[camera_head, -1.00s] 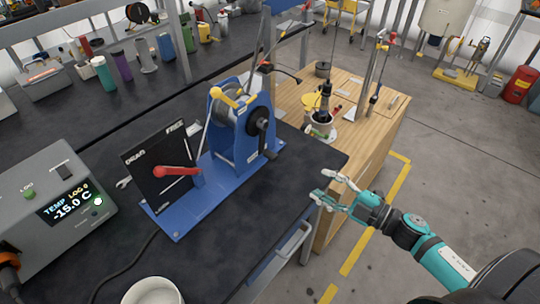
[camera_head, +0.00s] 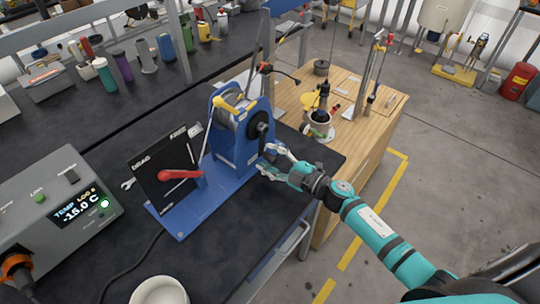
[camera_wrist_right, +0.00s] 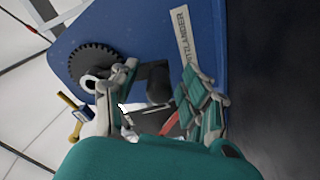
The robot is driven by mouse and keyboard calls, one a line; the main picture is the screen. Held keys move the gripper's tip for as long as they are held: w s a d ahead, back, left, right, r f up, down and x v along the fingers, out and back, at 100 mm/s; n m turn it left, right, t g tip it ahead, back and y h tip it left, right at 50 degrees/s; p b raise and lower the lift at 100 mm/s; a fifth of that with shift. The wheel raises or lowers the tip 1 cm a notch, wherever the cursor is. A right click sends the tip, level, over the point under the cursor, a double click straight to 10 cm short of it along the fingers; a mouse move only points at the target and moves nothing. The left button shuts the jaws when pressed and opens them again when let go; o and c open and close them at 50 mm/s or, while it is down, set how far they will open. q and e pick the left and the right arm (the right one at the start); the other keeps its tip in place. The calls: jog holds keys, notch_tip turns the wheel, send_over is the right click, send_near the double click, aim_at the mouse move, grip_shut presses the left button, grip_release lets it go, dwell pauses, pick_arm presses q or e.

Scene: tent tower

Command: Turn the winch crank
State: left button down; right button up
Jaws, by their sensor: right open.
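The winch (camera_head: 235,155) is a blue frame on the dark workbench, with a grey cable drum and a yellow lever (camera_head: 235,103) on top. Its black crank (camera_head: 259,126) is on the right side, facing my right arm. My right gripper (camera_head: 268,164) is open, close to the lower end of the crank. In the right wrist view, the black toothed crank hub (camera_wrist_right: 92,62) lies against the blue side plate (camera_wrist_right: 215,25). A dark block, apparently the crank handle (camera_wrist_right: 154,78), shows between the open fingers (camera_wrist_right: 158,98); I cannot tell whether they touch it. My left gripper is out of view.
A black drag panel with a red lever (camera_head: 180,174) stands on the winch base. A grey temperature box (camera_head: 60,210) is at left and a white cup (camera_head: 160,290) at the front. A wooden cabinet (camera_head: 365,125) with a pot stands behind the right arm.

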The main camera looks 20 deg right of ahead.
jog(key=shift+w, duration=0.1)
jog(key=shift+c, duration=0.3)
grip_shut()
jog(key=shift+f, duration=0.1)
